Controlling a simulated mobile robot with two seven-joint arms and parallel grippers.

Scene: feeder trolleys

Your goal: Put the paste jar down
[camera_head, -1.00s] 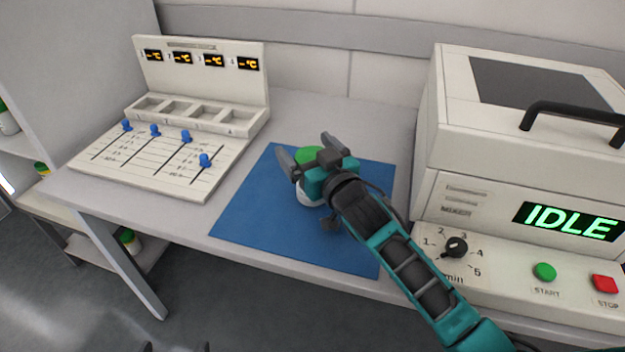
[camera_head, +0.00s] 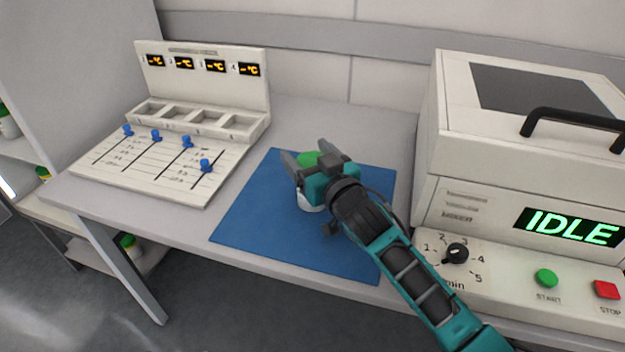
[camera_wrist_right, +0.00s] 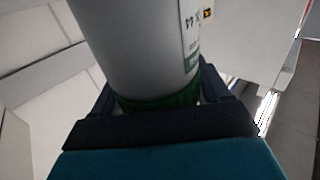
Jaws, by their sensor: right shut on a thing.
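The paste jar (camera_head: 310,160) has a green lid and a white body, and shows in the head view over the blue mat (camera_head: 262,222). My right gripper (camera_head: 308,163) is shut on the jar, one finger on each side of it near the lid. In the right wrist view the jar's white body (camera_wrist_right: 135,45) with a label and its green lid (camera_wrist_right: 160,103) fill the space between the fingers. Whether its base touches the mat is hidden by my gripper. My left gripper is not in view.
A panel with blue sliders (camera_head: 165,160) and several square wells stands left of the mat. A machine reading IDLE (camera_head: 520,180) stands on the right. The mat around the jar is bare. Shelves with green-lidded jars (camera_head: 130,243) are at the left.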

